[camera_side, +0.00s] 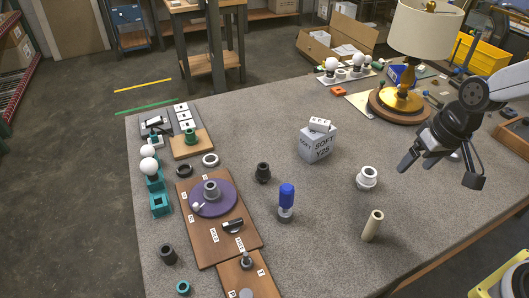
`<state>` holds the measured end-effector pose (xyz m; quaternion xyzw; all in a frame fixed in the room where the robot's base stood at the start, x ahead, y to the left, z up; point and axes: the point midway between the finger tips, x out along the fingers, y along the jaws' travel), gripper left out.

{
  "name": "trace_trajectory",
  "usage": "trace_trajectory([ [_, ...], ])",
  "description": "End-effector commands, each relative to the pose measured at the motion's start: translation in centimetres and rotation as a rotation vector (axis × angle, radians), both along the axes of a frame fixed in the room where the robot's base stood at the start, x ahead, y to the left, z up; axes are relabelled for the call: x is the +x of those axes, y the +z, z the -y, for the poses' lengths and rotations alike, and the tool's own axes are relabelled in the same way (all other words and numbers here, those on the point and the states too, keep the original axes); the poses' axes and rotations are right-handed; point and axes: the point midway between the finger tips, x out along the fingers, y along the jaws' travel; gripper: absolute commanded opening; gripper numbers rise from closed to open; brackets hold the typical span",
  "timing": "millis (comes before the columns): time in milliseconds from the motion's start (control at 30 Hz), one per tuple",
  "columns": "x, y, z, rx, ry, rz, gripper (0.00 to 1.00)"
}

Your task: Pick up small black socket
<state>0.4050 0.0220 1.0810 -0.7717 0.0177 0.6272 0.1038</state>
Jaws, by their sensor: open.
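Two small dark socket-like parts stand on the grey table; I cannot tell for sure which is the small black socket. One black part (262,172) stands upright near the middle of the table, right of the purple disc. Another dark grey part (168,255) stands at the front left, beside the brown board. My gripper (437,174) is at the right, above the table, with its fingers spread apart and nothing between them. It is well to the right of both dark parts and touches neither.
A white ring-shaped part (367,178), a beige tube (372,225) and a blue-topped bottle (286,202) stand between my gripper and the left side. A grey box (318,144) stands behind them. A lamp (400,100) is at the back right. Table around the black part is clear.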

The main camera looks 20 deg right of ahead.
Motion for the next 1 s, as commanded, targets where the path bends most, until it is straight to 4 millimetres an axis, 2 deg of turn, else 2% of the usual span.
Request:
trace_trajectory([
  [167, 1.1, -0.1, -1.7, 0.099, -0.112, -0.024, 0.85],
  [367, 3.2, -0.2, -4.5, 0.272, -0.305, -0.070, 0.85],
  [700, 7.8, 0.1, -9.5, 0.587, -0.667, -0.176, 0.85],
  [1000, 12.5, 0.6, -13.1, 0.859, -0.984, -0.289, 0.85],
])
